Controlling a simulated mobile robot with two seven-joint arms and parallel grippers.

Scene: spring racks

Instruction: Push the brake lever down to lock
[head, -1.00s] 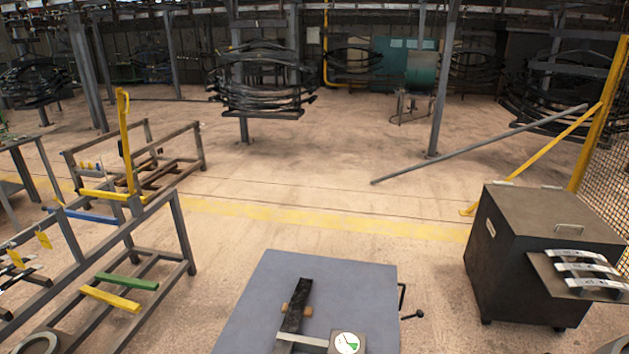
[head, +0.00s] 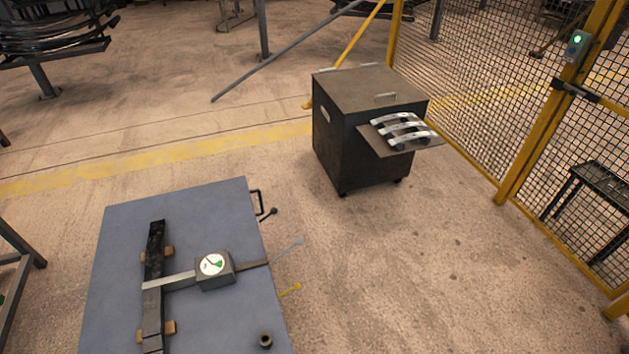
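A blue-grey table top (head: 110,290) fills the lower left of the head view. Several lever-like parts stick out past its right edge. One is a thin black rod with a round knob (head: 268,213), below a black loop handle (head: 257,200). One is a pale grey bar (head: 287,248), in line with the gauge. One is a short yellow lever (head: 290,290), lower down. I cannot tell for certain which one is the brake lever, though the yellow one stands apart. The table's wheels are hidden. Neither of my grippers is in view.
On the table lie a dark spring leaf (head: 153,250) on wooden blocks, a dial gauge (head: 213,266) and a small dark ring (head: 266,341). A dark wheeled cabinet (head: 345,150) stands beyond. A yellow-framed mesh fence (head: 520,170) closes off the right. The floor between is clear.

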